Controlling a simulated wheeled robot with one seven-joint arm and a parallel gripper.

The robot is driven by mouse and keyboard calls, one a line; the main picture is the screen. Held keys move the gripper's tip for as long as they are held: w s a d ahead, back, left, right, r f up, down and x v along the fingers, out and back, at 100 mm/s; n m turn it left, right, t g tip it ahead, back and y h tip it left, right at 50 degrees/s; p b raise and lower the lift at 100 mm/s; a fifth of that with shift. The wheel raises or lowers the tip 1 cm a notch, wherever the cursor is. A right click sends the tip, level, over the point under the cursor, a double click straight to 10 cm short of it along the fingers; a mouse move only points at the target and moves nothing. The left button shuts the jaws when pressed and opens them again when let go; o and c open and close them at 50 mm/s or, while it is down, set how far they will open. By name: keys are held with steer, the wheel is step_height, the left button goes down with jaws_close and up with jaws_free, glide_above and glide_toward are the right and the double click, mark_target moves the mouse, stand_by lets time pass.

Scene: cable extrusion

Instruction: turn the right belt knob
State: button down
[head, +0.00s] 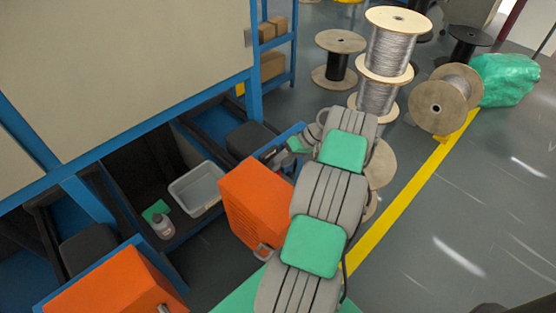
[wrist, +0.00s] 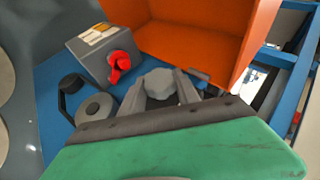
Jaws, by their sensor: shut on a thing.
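The belt knob (wrist: 160,83) is a grey, many-sided knob near the middle of the wrist view. It stands beside the orange housing (wrist: 195,35). My gripper (wrist: 161,92) has one finger on each side of the knob and is shut on it. In the head view my gripper (head: 278,155) is at the far end of my arm, behind the right orange housing (head: 258,200). The knob cannot be made out there. How far the knob is turned cannot be told.
In the wrist view a grey box (wrist: 88,50) with a red switch (wrist: 119,64) stands close left of my gripper, near a round grey part (wrist: 95,108). A grey bin (head: 197,188) and a bottle (head: 162,226) lie left of the housing. Cable spools (head: 390,45) stand behind.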

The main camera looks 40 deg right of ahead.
stand_by(0.4)
steer(key=c, duration=0.9)
jaws_free()
steer(key=shift+p+v, duration=1.15)
steer(key=shift+v, duration=2.8)
